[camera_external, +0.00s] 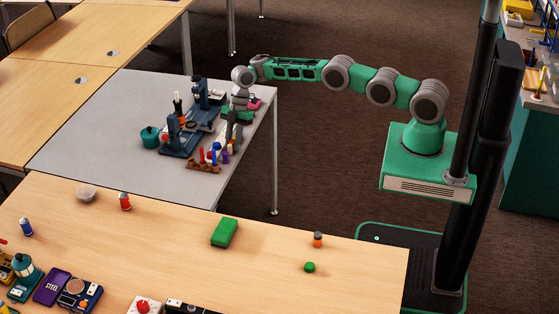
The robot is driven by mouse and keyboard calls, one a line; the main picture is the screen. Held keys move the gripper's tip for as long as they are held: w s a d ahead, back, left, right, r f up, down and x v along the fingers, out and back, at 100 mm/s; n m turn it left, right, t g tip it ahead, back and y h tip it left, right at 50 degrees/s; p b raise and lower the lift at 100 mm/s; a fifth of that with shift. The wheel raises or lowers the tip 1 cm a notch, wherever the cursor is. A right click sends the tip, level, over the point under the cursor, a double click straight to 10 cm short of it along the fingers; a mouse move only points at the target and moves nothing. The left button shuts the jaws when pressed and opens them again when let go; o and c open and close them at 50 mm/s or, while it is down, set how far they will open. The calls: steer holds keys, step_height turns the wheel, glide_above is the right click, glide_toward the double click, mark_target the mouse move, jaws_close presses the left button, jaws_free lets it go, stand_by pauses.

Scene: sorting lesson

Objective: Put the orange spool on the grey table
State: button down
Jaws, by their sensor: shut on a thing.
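My gripper (232,134) points down over the right part of the grey table (92,138), close to the small coloured pieces there. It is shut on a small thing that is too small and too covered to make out. I cannot pick out the orange spool for sure. A small cylinder, orange below with a greyish top (317,240), stands on the wooden table (360,270) in front, well apart from my gripper. I cannot tell whether it is a spool.
On the grey table stand a dark blue machine (186,142), a teal pot (150,138), a brown rack (203,168) with coloured pegs and a pink item (255,103). The grey table's left part is clear. The wooden table holds a green block (224,232) and a red can (124,201).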

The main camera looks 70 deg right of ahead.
steer(key=shift+f, duration=0.1)
steer(key=c, duration=1.2)
jaws_free()
steer(key=shift+c, duration=0.2)
